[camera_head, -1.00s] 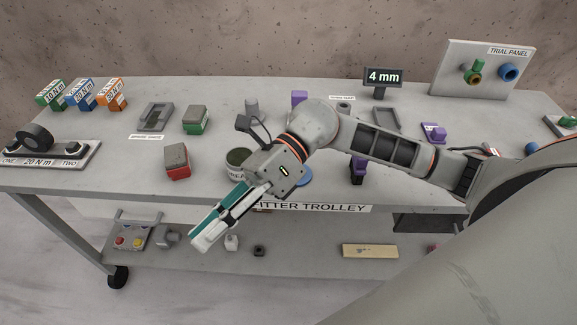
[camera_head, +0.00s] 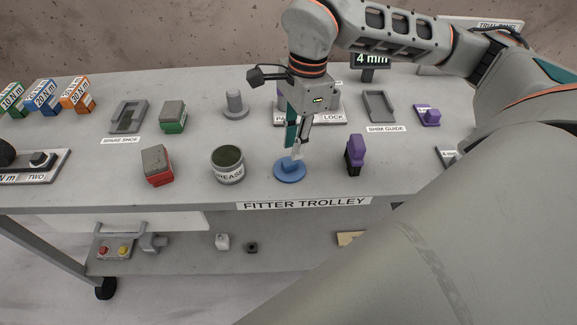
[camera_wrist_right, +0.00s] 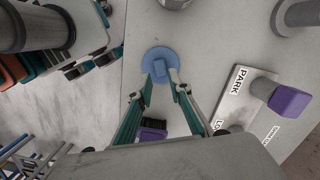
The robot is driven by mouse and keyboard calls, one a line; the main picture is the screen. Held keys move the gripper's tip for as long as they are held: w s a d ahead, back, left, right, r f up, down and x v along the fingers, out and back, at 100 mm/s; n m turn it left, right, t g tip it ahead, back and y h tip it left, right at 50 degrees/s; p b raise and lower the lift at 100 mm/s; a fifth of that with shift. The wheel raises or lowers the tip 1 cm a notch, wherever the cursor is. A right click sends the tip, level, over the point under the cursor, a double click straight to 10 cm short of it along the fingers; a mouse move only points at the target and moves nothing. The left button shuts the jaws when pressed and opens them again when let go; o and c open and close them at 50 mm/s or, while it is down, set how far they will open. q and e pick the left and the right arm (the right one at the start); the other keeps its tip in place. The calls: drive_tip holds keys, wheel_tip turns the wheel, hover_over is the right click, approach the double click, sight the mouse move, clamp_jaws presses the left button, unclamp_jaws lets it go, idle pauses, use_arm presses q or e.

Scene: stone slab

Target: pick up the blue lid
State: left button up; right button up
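The blue lid (camera_head: 288,175) lies flat near the front edge of the trolley top, just right of the open grease pot (camera_head: 227,164). In the right wrist view the lid (camera_wrist_right: 153,54) is a round disc with a raised bar-like grip. My right gripper (camera_head: 295,153) points down with its fingertips at or just above the lid. In the wrist view the fingers (camera_wrist_right: 161,80) are apart, one on each side of the raised grip. I cannot tell whether they touch it. My left gripper is out of view.
A purple and black tool (camera_head: 355,155) stands just right of the lid. A red-grey block (camera_head: 157,165) is left of the pot. The park/lock plate (camera_head: 338,119) is behind the gripper, and a grey shim guide (camera_head: 379,106) is behind right.

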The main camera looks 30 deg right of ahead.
sight(290, 161)
drive_tip(key=f, duration=0.5)
drive_tip(key=shift+w+a+f, duration=0.1)
drive_tip(key=shift+a, duration=0.3)
clamp_jaws()
